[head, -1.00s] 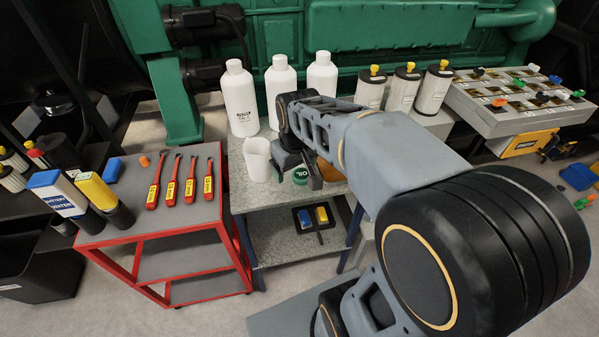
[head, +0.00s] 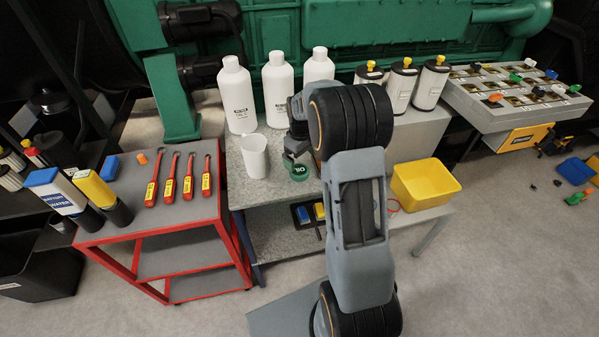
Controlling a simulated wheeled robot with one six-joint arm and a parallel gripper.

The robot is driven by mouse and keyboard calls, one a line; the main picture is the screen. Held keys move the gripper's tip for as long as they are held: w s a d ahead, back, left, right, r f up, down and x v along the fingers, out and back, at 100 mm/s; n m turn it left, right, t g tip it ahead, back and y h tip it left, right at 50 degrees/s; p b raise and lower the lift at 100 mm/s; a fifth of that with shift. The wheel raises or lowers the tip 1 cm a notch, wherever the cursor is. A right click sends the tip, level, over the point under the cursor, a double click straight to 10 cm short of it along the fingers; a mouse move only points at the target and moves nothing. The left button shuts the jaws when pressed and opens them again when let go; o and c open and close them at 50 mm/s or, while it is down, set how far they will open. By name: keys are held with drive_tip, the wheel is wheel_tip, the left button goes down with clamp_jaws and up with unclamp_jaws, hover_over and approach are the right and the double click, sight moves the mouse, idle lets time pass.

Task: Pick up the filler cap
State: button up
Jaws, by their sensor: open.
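The green filler cap (head: 299,172), with white lettering on top, sits on the grey bench top just right of the white cup. My gripper (head: 297,158) is open and hangs right at the cap's back edge, pointing down. My forearm and wrist hide part of the gripper, so I cannot tell whether a finger touches the cap. The jaws hold nothing that I can see.
A white cup (head: 255,156) stands close left of the cap. Several white bottles (head: 279,90) stand behind. A yellow bin (head: 424,184) is to the right. A red cart (head: 150,232) with screwdrivers stands left.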

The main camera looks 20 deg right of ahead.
sight(301, 171)
drive_tip(key=shift+w+f+p, duration=0.1)
drive_tip(key=shift+f+p, duration=0.3)
drive_tip(key=shift+f, duration=2)
drive_tip(key=shift+s+a+f, duration=0.1)
drive_tip(key=shift+s+f, duration=0.15)
drive_tip(key=shift+f, duration=0.25)
drive_tip(key=shift+s+a+f, duration=0.1)
drive_tip(key=shift+s+f, duration=0.1)
drive_tip(key=shift+f, duration=0.25)
drive_tip(key=shift+c, duration=0.5)
drive_tip(key=shift+d+f, duration=0.1)
drive_tip(key=c, duration=0.4)
drive_tip(key=shift+w+f, duration=0.15)
drive_tip(key=shift+w, duration=0.2)
drive_tip(key=c, duration=0.3)
drive_tip(key=shift+c, duration=1)
drive_tip(key=shift+d, duration=0.1)
